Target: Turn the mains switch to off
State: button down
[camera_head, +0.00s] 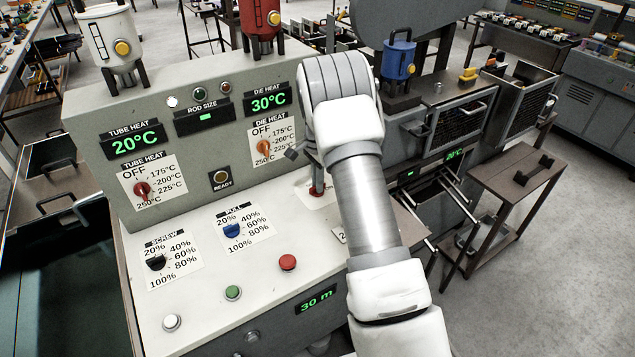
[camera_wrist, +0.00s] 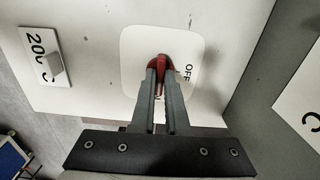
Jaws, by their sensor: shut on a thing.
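The mains switch is a red knob (camera_wrist: 165,62) on a pale rounded plate (camera_wrist: 135,50) with an OFF label (camera_wrist: 187,73). My gripper (camera_wrist: 161,68) is shut on the red knob in the wrist view, its two grey fingers on either side of it. In the head view the red knob (camera_head: 316,191) shows on the white console top, left of my arm.
The console top (camera_head: 200,270) carries a black screw knob (camera_head: 155,262), a blue pull knob (camera_head: 231,230), a red button (camera_head: 288,262) and a green button (camera_head: 233,292). The upright panel (camera_head: 200,90) behind holds tube and die heat dials. A bench (camera_head: 515,170) stands right.

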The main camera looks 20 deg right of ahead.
jog(key=n+b, duration=0.2)
jog(key=n, duration=0.2)
jog(key=shift+n, duration=0.4)
jog(key=n+b, duration=0.1)
jog(key=n, duration=0.3)
jog(key=shift+n, duration=0.3)
jog(key=n, duration=0.4)
jog(key=shift+b, duration=0.3)
jog(key=shift+n, duration=2.1)
jog(key=c, duration=0.9)
grip_release()
